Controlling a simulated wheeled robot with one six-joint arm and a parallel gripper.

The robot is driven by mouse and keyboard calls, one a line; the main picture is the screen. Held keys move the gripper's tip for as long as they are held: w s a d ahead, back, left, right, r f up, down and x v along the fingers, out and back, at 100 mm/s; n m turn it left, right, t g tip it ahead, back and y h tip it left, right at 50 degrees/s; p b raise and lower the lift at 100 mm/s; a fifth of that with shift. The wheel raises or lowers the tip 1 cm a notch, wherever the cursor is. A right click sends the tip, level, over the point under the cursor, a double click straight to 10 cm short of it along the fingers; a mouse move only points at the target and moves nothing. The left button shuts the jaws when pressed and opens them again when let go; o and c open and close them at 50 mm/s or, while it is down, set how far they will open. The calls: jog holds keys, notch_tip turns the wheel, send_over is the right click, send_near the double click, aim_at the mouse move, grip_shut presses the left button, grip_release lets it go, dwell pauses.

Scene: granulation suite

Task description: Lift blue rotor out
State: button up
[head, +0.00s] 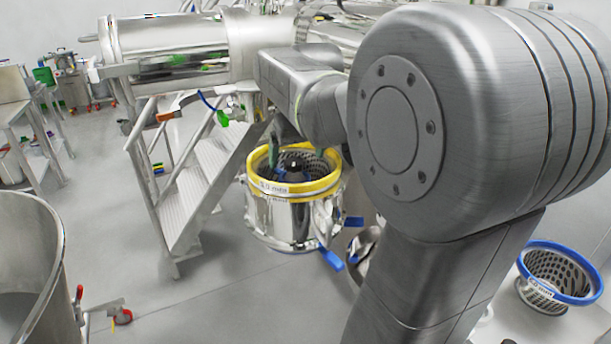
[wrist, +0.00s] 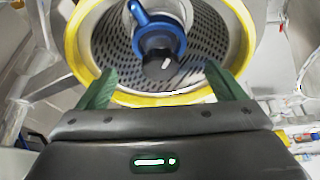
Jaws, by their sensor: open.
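The blue rotor (wrist: 160,28) sits inside a perforated steel screen with a yellow rim (wrist: 243,82). In the wrist view its blue arm points up from a round blue hub with a dark knob at the centre. In the head view the rotor (head: 291,172) is mostly hidden by the rim and my fingers. The yellow rim (head: 262,187) tops a shiny steel housing (head: 285,225). My gripper (head: 298,152) is over the opening, its green fingers apart. In the wrist view my gripper (wrist: 160,80) is open, with the fingertips spread on either side of the knob, not touching it.
Blue-handled clamps (head: 331,260) stick out from the housing. A blue-rimmed screen (head: 560,270) stands on a white surface at the lower right. Steel steps (head: 200,190) are just left of the housing. A large steel vessel (head: 35,260) is at the lower left. Floor between is clear.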

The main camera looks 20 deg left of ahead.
aim_at(298, 165)
jog(key=shift+s+d+p+x, duration=0.15)
jog(key=shift+p+x, duration=0.1)
jog(key=shift+x, duration=1.3)
jog(key=shift+s+d+p+x, duration=0.15)
jog(key=shift+p+x, duration=0.1)
jog(key=shift+x, duration=1.25)
jog(key=c, duration=1.3)
